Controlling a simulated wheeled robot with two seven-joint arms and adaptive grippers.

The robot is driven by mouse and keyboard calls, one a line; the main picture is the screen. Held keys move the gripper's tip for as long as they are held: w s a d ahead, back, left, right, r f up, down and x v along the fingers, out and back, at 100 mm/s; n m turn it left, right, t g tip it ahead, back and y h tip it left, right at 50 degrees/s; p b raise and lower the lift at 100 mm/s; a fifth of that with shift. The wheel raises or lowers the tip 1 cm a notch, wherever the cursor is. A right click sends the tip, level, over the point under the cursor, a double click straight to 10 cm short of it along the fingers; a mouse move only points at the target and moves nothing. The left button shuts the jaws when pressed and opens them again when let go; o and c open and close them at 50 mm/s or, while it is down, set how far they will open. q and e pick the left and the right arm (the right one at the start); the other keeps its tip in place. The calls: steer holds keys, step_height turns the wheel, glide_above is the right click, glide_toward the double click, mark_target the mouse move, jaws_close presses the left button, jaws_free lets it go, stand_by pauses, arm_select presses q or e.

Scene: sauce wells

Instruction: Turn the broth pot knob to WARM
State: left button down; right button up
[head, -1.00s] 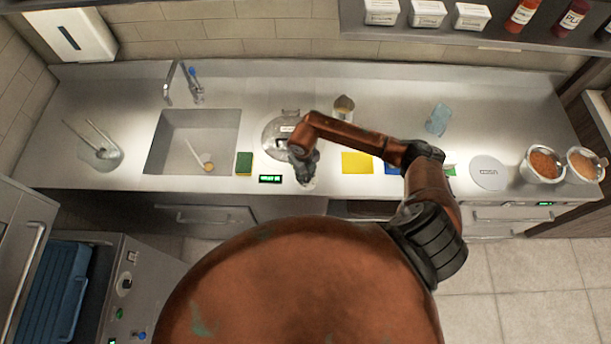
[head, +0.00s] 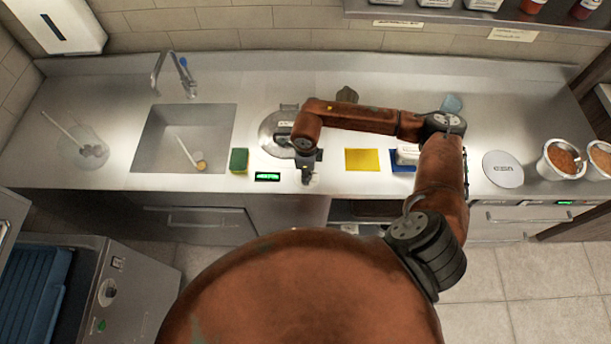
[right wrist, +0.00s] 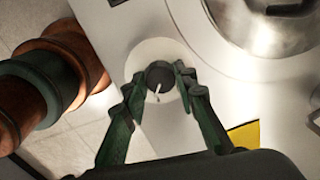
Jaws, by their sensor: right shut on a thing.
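The broth pot (head: 272,128), a round metal lid set in the counter, is partly covered by my right arm in the head view. Its edge also shows at the top right of the right wrist view (right wrist: 262,28). The dark round knob (right wrist: 160,73) with a white pointer line sits on a pale disc in front of the pot. My right gripper (right wrist: 161,79) is shut on the knob, one finger on each side. In the head view the right gripper (head: 306,170) hides the knob. The knob's setting marks are not readable. My left gripper is not in view.
A small green-lit display (head: 267,176) and a green-yellow sponge (head: 239,160) lie left of the gripper. A yellow cloth (head: 362,160) and a blue cloth (head: 400,167) lie to the right. The sink (head: 180,135) is further left.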

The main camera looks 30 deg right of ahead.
steer(key=shift+n+b, duration=0.8)
steer(key=shift+n, duration=0.1)
steer(key=o, duration=1.2)
steer(key=shift+c, duration=0.2)
step_height(320, 180, up, 12)
steer(key=shift+s, duration=0.25)
steer(key=shift+a, duration=0.2)
